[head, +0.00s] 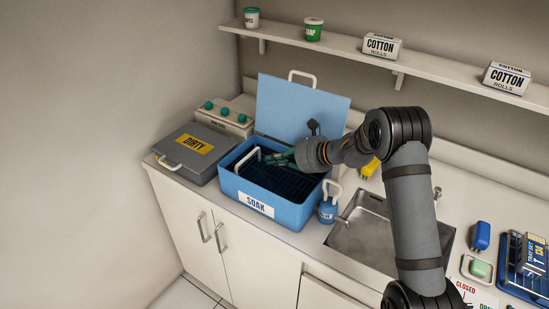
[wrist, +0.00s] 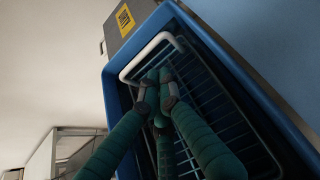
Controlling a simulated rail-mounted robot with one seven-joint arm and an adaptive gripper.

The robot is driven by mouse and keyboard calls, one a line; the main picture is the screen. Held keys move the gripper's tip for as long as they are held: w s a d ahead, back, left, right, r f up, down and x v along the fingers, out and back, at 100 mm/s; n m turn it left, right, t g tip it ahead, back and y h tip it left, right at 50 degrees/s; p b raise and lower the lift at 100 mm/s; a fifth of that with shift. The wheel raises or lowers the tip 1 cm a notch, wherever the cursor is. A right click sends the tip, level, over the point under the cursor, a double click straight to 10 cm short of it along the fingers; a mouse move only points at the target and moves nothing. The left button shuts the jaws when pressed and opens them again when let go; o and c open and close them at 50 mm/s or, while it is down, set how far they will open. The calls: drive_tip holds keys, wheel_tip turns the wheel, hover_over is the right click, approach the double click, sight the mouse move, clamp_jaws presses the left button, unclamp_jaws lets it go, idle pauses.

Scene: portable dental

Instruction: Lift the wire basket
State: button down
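The wire basket (wrist: 216,105) is a dark grid with a white end handle, sitting inside the blue SOAK bin (head: 233,188). In the head view its white handle (head: 248,160) stands up near the bin's left end. A white loop also shows at the bin's right end. My gripper (head: 268,159) reaches over the basket from the right, close to the left handle. In the wrist view its green-padded fingers (wrist: 158,76) point toward the handle (wrist: 151,53), with their tips just below it. The tips look close together; whether they touch the handle or wire is unclear.
The bin's blue lid (head: 300,105) stands open behind it. A grey DIRTY box (head: 188,152) is to the left. A blue bottle (head: 327,210) and a sink (head: 375,237) are to the right. A shelf (head: 420,79) with cups and cotton boxes runs above.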

drive_tip(key=p, duration=0.2)
hover_over(260, 176)
wheel_tip(260, 176, down, 3)
drive_tip(key=shift+f, duration=0.15)
drive_tip(key=shift+s, duration=0.1)
wheel_tip(260, 176, up, 8)
drive_tip(key=p, duration=0.3)
drive_tip(key=shift+r, duration=0.25)
drive_tip(key=shift+d, duration=0.1)
drive_tip(key=p+v, duration=0.1)
drive_tip(key=v, duration=0.9)
